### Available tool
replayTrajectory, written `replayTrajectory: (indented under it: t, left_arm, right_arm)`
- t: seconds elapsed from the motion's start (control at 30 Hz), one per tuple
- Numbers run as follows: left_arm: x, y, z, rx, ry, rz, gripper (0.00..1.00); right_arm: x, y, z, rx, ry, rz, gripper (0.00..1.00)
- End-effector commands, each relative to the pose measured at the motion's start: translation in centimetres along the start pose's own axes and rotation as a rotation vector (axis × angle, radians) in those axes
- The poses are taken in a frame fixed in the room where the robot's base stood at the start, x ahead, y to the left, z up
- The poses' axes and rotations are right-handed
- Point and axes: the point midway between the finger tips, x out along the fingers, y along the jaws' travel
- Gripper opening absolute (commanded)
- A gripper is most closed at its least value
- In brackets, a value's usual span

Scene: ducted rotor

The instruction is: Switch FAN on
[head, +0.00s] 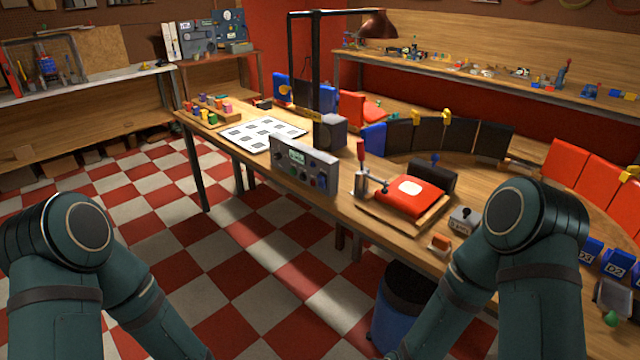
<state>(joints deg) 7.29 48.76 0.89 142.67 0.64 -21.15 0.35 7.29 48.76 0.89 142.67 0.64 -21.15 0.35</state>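A small grey switch box (464,221) with a black knob or lever on top stands near the front edge of the wooden bench (345,205). It has a pale label whose lettering is too small to read. A grey control panel (303,169) with a small display and several coloured knobs or buttons stands further left on the bench edge. I cannot tell which of these is the FAN switch, nor its position. My two arms show at the lower left and lower right, but both grippers are out of view. My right arm's elbow is close to the switch box in the picture.
A red part (408,194) lies on a wooden board beside a clamp (361,175) with a red handle. An orange-and-white item (439,243) lies near the edge. Black and red segments (492,139) stand in a curve. A blue bin (404,300) is below. The checkered floor is clear.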

Motion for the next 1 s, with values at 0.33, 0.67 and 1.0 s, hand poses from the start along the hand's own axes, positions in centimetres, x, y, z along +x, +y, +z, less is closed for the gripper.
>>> replayTrajectory:
  t: [0.33,0.67,1.0]
  left_arm:
    - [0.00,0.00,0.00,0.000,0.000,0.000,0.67]
    - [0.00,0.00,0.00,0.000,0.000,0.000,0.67]
    - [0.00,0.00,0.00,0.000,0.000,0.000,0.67]
  right_arm:
    - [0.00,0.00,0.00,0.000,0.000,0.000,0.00]
    - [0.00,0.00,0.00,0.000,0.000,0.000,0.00]
    - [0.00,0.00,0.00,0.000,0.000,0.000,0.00]
